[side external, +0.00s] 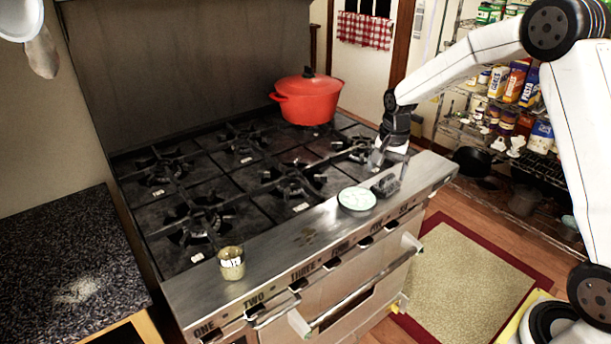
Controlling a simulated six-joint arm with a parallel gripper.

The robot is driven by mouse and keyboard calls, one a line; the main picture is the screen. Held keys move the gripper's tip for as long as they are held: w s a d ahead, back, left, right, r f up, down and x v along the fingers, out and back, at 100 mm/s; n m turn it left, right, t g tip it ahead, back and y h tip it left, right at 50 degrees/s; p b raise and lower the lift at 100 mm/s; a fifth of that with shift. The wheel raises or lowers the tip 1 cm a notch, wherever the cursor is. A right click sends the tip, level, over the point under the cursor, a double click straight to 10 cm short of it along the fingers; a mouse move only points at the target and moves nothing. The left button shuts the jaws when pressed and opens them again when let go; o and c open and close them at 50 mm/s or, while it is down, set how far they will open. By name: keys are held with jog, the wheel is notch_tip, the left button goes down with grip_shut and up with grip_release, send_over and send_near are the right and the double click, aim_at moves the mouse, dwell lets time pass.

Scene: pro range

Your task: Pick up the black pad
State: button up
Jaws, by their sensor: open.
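A small dark grey-black block, which looks like the black pad (386,186), lies on the steel front ledge of the stove, just right of a pale green round dish. My gripper (387,163) points down from the arm and is open, over the ledge just behind and above the dark block. In this view they look close together. I cannot tell whether they touch or how the jaws line up with the block.
The pale green dish (357,199) sits beside the block. A glass jar (231,263) stands at the ledge's left end. Iron grates cover the stovetop (190,215). Shelves with groceries stand at right.

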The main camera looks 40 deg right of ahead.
aim_at(388, 176)
jog(key=w+d+m, duration=0.1)
jog(key=d, duration=0.1)
jog(key=w+d+f+m, duration=0.1)
jog(key=d+m, duration=0.1)
jog(key=w+d+m, duration=0.1)
jog(key=w+d, duration=0.1)
jog(key=shift+d+f+m+g, duration=0.15)
jog(key=shift+d+m+g, duration=0.15)
jog(key=shift+m+g, duration=0.1)
jog(key=shift+f, duration=1.3)
jog(key=shift+f, duration=0.1)
jog(key=shift+a+f, duration=0.1)
jog(key=shift+f, duration=2.45)
jog(key=c, duration=1)
jog(key=shift+r, duration=0.15)
jog(key=shift+c, duration=0.2)
